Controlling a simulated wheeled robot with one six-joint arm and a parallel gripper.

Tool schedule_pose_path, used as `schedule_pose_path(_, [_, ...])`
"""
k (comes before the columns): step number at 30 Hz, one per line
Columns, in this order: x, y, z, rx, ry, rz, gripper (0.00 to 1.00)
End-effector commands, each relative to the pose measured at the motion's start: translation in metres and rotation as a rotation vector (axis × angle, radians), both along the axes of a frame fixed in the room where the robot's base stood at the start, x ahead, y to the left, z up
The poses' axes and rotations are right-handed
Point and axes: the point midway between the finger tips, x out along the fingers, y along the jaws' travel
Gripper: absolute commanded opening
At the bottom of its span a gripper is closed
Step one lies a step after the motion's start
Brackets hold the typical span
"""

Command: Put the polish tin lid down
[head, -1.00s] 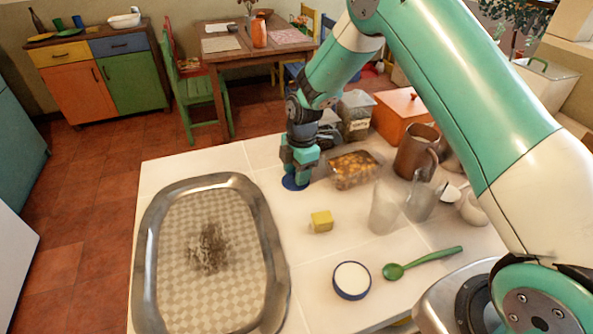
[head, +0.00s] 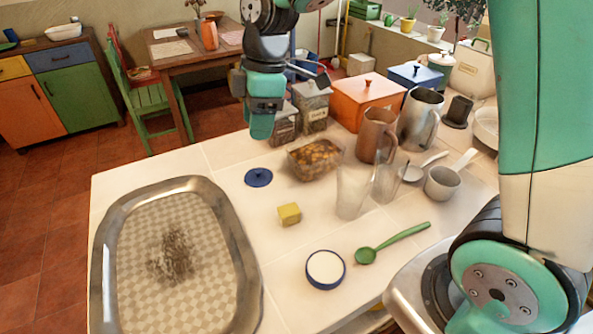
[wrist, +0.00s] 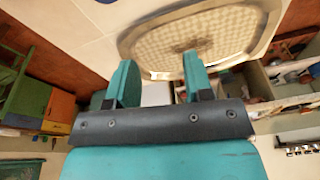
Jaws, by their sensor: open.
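The polish tin lid (head: 258,177) is a dark blue disc with a small raised middle, lying flat on the white tiled counter. The open polish tin (head: 325,269) is round, blue-rimmed and white inside, and stands apart from the lid nearer the front. My gripper (head: 262,132) is raised above the counter, apart from the lid, beyond it in the head view. In the wrist view my gripper (wrist: 157,68) has its two teal fingers spread with nothing between them.
A metal tray (head: 250,290) fills the counter's left side. A yellow block (head: 289,214), a container of brownish pieces (head: 315,158), clear glasses (head: 352,192) and a green spoon (head: 392,243) stand or lie nearby. Jars and an orange box (head: 368,99) are behind. Bare counter surrounds the lid.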

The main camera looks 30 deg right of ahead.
Motion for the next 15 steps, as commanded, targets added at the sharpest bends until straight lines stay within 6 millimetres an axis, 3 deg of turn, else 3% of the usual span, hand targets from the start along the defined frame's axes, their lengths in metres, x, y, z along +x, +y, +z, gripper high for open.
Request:
schedule_pose_path(1, [-0.033,0.007,0.016,0.024,0.010,-0.095,0.47])
schedule_pose_path(3, [-0.076,0.015,0.029,0.058,0.044,-0.249,0.47])
schedule_pose_path(7, [-0.148,0.023,0.040,0.113,0.116,-0.494,0.47])
schedule_pose_path(9, [-0.176,0.025,0.041,0.134,0.151,-0.593,0.47])
schedule_pose_path(12, [-0.203,0.027,0.039,0.151,0.189,-0.690,0.47])
schedule_pose_path(15, [-0.215,0.027,0.038,0.158,0.210,-0.735,0.47])
